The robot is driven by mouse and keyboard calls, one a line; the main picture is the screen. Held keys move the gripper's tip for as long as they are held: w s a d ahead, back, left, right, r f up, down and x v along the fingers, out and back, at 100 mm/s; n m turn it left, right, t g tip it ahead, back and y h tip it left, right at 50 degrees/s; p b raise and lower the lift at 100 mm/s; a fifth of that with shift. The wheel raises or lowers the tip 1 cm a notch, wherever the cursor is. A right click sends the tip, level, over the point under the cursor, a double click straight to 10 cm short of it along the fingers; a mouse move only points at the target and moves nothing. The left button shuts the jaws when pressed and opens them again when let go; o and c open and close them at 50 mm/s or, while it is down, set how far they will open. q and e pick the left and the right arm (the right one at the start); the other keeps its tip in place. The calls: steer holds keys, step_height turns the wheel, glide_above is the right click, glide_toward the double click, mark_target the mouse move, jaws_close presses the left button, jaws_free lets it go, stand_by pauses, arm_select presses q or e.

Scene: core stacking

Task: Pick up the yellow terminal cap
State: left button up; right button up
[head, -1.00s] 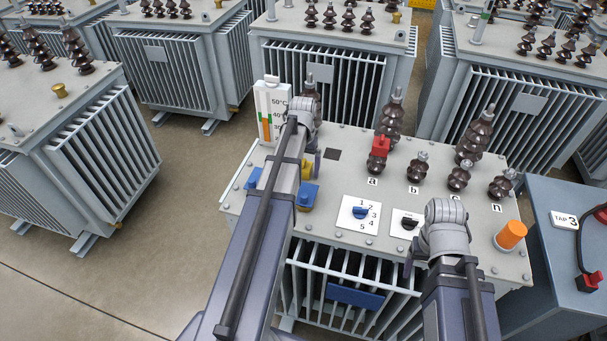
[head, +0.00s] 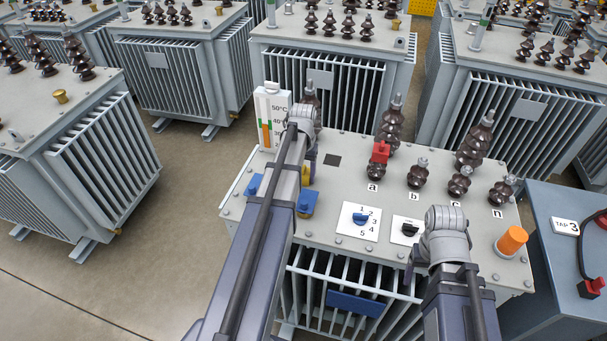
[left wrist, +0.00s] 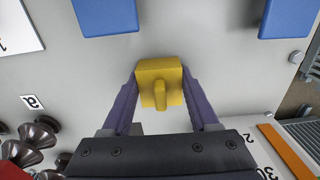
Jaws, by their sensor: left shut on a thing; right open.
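The yellow terminal cap (left wrist: 160,84) is a small block with a raised rib. In the left wrist view it sits between the two purple fingers of my left gripper (left wrist: 161,92), which is shut on it. In the head view the cap (head: 306,174) shows beside my left arm, over the left part of the grey transformer lid (head: 335,190); my left gripper (head: 309,173) is mostly hidden by its arm. I cannot tell whether the cap touches the lid. My right gripper (head: 409,270) is open near the lid's front edge, mostly hidden behind its arm.
Blue blocks (head: 308,203) (head: 254,185) lie near the cap. A thermometer panel (head: 272,118) stands behind. A red cap (head: 380,152) is on bushing a, beside bushings b, c, n. A tap dial (head: 360,218) and an orange cylinder (head: 512,240) are on the lid.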

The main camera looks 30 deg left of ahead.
arm_select(q)
steer(key=shift+c, duration=0.4)
steer(key=shift+r, duration=0.1)
step_height(320, 180, up, 10)
steer(key=p, duration=1)
